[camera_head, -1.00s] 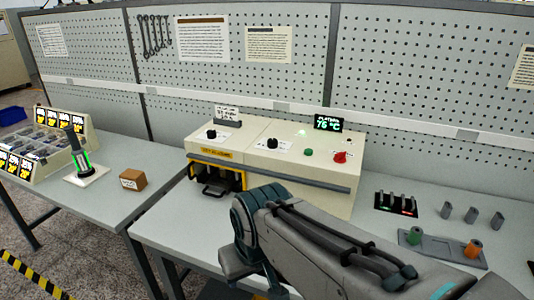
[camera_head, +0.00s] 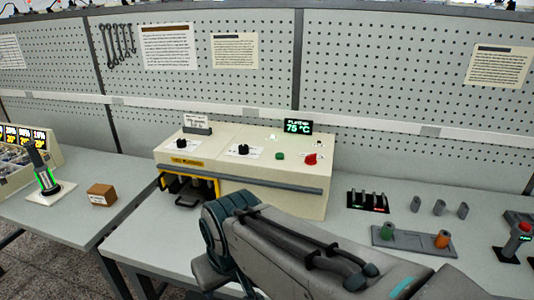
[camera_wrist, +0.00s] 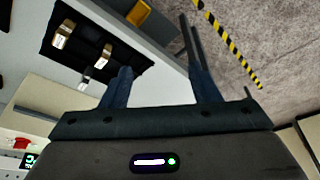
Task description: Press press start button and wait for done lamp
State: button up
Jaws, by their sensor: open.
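The cream press (camera_head: 262,202) stands on the bench in the head view, with a green button (camera_head: 280,156), a red knob (camera_head: 310,159) and black dials on its sloped top. A pale glowing spot (camera_head: 273,136) shows near its back edge, beside a small dark lamp (camera_head: 319,143). I cannot read which lamp is which. Its display (camera_head: 298,126) reads 75 °C. My arm stretches in front of the press, and my gripper is hidden in the head view. In the wrist view my gripper (camera_wrist: 155,45) is open and empty. The red knob (camera_wrist: 21,143) shows at lower left there.
Right of the press are a dark rack (camera_head: 368,202), several grey cylinders (camera_head: 439,207) and a grey holder (camera_head: 412,240) with green and orange pieces. A brown box (camera_head: 101,195) and a green-lit stand (camera_head: 46,182) are at left. A pegboard (camera_head: 400,90) closes the back.

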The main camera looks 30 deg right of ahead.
grip_shut()
dwell(1.6)
